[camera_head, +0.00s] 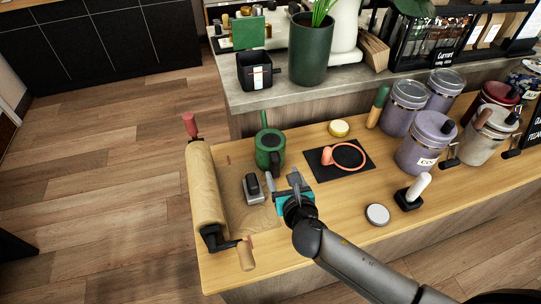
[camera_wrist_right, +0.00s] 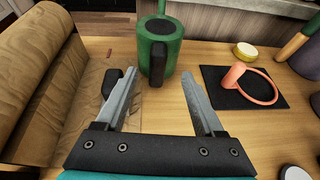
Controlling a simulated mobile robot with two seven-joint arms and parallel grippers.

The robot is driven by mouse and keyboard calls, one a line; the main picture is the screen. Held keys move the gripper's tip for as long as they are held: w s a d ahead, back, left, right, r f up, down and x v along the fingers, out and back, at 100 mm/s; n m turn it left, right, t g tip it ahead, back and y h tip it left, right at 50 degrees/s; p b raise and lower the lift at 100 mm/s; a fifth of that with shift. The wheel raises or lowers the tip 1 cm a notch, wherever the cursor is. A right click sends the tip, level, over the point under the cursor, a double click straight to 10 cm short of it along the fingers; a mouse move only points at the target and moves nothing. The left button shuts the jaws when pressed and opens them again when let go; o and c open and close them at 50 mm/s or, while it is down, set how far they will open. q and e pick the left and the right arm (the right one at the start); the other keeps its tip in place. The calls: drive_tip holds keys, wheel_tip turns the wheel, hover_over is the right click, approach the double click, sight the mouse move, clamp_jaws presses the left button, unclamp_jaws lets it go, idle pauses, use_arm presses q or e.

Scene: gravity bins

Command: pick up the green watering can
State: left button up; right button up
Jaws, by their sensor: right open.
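The green watering can (camera_head: 269,157) stands upright on the wooden table, with a thin green spout rising from its far side and a black handle on its near side. It also shows in the right wrist view (camera_wrist_right: 172,47), with the black handle (camera_wrist_right: 158,63) facing my gripper. My right gripper (camera_head: 283,181) is open and empty, in front of the can on its near side. In the wrist view the handle shows between and beyond the two fingertips (camera_wrist_right: 159,77); I see no contact. My left gripper is not in view.
A brown paper roll (camera_head: 204,185) lies left of the can. A small black-and-grey object (camera_head: 254,190) sits close to my left finger. A black mat (camera_head: 355,169) with a coral ring lies right. Lidded jars (camera_head: 421,150) stand farther right. A raised grey counter (camera_head: 335,76) is behind.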

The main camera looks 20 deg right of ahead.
sight(277, 166)
drive_tip(key=x, duration=0.2)
drive_tip(key=shift+w+f, duration=0.15)
drive_tip(key=shift+w, duration=0.05)
drive_tip(key=b+x, duration=0.2)
drive_tip(key=x, duration=0.2)
drive_tip(key=shift+a+f, duration=0.15)
drive_tip(key=shift+w+f, duration=0.15)
drive_tip(key=shift+w, duration=0.35)
drive_tip(key=shift+c, duration=0.2)
clamp_jaws()
idle(0.5)
drive_tip(key=shift+r, duration=0.2)
